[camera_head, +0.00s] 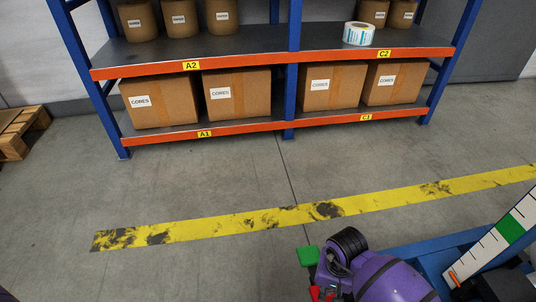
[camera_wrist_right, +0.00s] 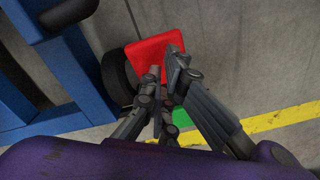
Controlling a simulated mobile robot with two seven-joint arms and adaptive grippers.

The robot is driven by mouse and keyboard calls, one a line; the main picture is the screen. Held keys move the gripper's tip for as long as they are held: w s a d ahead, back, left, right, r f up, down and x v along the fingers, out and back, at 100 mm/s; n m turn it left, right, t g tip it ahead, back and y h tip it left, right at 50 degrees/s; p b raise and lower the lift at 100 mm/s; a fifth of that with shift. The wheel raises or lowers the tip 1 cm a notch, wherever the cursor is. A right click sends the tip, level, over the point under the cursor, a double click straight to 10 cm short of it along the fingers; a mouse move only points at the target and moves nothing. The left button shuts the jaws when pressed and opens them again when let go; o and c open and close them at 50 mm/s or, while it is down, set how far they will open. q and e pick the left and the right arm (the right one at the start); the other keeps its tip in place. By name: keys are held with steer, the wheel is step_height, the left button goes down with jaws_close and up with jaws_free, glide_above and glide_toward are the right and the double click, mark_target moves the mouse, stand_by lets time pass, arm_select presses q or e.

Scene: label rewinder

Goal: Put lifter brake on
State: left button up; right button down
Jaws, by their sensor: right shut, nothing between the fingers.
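A red pedal (camera_wrist_right: 150,52) shows beyond my right gripper (camera_wrist_right: 165,70) in the right wrist view. My right gripper is shut and empty, with its fingertips over the red pedal; I cannot tell whether they touch it. A green pedal (camera_head: 307,256) lies beside my right wrist in the head view and partly shows behind the fingers in the wrist view (camera_wrist_right: 181,118). Bits of the red pedal (camera_head: 315,292) show at the bottom of the head view, mostly hidden by my purple arm. The lifter's blue frame (camera_head: 425,248) stands to the right. My left gripper is not in view.
A black wheel (camera_wrist_right: 116,76) sits next to the red pedal. A scale board (camera_head: 500,238) rises from the lifter. A rack (camera_head: 265,60) holds boxes and a label roll (camera_head: 357,34). A yellow floor line (camera_head: 270,217) crosses open floor. A pallet (camera_head: 20,130) lies at left.

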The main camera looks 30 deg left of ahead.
steer(key=shift+f, duration=0.1)
steer(key=shift+f+b, duration=1.1)
steer(key=shift+f, duration=1.25)
step_height(320, 180, up, 8)
steer(key=p, duration=0.6)
steer(key=shift+r+p, duration=0.5)
steer(key=shift+r, duration=0.1)
steer(key=shift+f, duration=0.1)
